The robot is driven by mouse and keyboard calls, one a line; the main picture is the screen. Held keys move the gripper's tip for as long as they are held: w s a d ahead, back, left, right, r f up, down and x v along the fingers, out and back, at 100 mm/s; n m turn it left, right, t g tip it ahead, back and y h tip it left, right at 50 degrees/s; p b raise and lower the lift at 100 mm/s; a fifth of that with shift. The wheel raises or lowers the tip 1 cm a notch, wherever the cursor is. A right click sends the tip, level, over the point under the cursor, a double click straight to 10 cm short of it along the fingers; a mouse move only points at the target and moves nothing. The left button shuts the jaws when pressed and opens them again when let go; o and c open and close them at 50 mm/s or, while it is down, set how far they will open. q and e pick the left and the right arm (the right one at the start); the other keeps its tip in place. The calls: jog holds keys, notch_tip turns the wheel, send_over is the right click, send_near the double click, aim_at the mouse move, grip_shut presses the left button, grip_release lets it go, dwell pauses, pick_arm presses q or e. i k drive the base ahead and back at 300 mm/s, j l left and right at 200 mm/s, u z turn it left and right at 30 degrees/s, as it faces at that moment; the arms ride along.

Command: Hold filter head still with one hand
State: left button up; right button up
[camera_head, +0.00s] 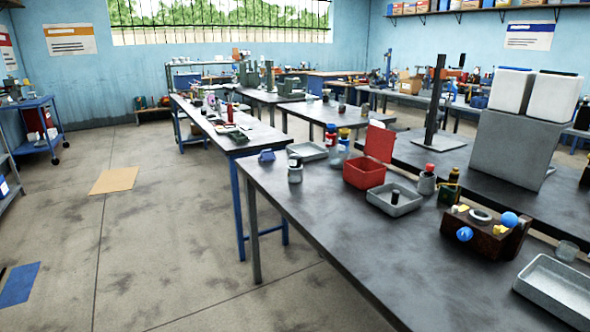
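Neither of my grippers shows in the head view. A rusty brown block (476,240) with blue round knobs, yellow parts and a pale ring on top sits on the near grey table (340,235) at the right. It may be the filter head, but I cannot tell for sure. Nothing is touching it.
Near the block are a grey tray (560,288), a small grey tray (394,207) holding a dark piece, an open red box (364,174), a jar (295,172) and several bottles. A grey stand (512,150) carries white containers. The floor at left is mostly clear.

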aim_at(294, 160)
jog(key=i+j+z, duration=0.1)
jog(key=j, duration=0.25)
jog(key=i+j+z, duration=0.15)
jog(key=i+j, duration=0.15)
jog(key=i+j+z, duration=0.1)
jog(key=j, duration=0.3)
jog(key=i+j+z, duration=0.15)
jog(key=j, duration=0.2)
jog(key=i+j+z, duration=0.1)
jog(key=j, duration=0.3)
jog(key=i, duration=0.1)
